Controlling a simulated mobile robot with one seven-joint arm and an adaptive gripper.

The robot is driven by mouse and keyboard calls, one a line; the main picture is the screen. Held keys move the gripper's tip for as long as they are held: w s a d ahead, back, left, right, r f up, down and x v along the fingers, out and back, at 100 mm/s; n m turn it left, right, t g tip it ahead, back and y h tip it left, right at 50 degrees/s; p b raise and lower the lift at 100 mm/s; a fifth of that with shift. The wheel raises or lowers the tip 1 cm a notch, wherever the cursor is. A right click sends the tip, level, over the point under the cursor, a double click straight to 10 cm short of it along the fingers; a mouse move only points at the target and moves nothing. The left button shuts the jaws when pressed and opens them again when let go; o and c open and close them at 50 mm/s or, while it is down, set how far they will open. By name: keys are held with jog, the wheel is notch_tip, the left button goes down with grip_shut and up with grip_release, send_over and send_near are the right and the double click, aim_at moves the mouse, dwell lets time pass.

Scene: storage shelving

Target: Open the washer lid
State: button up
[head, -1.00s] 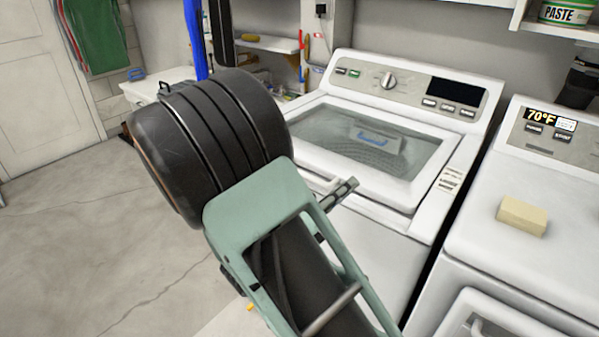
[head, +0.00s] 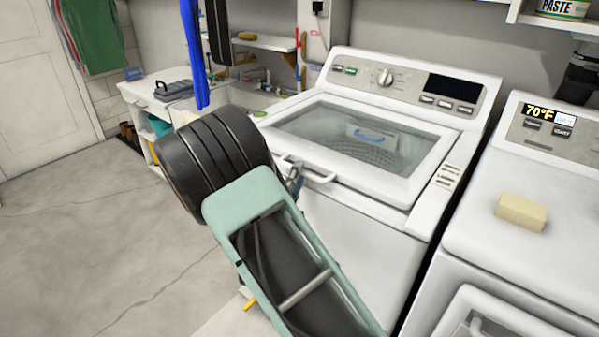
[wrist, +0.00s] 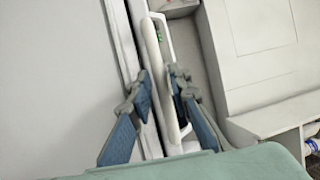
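The white top-loading washer (head: 365,240) stands in the middle of the head view. Its lid (head: 405,185) has a glass window and looks shut. A white bar handle (head: 318,178) sits on the lid's front edge. My gripper (head: 294,174) is at the left end of this handle, mostly hidden behind my arm. In the wrist view, my gripper (wrist: 161,84) has its two blue-padded fingers apart. The white handle (wrist: 156,50) runs between them. I see no clear firm contact on both sides.
A second white machine (head: 490,260) with a yellow sponge (head: 521,211) on top stands close at the right. A sink counter (head: 150,95) and a blue hanging cloth (head: 192,50) are behind at the left. The concrete floor (head: 90,240) at the left is clear.

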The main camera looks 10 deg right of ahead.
jog(key=shift+x, duration=0.8)
grip_shut()
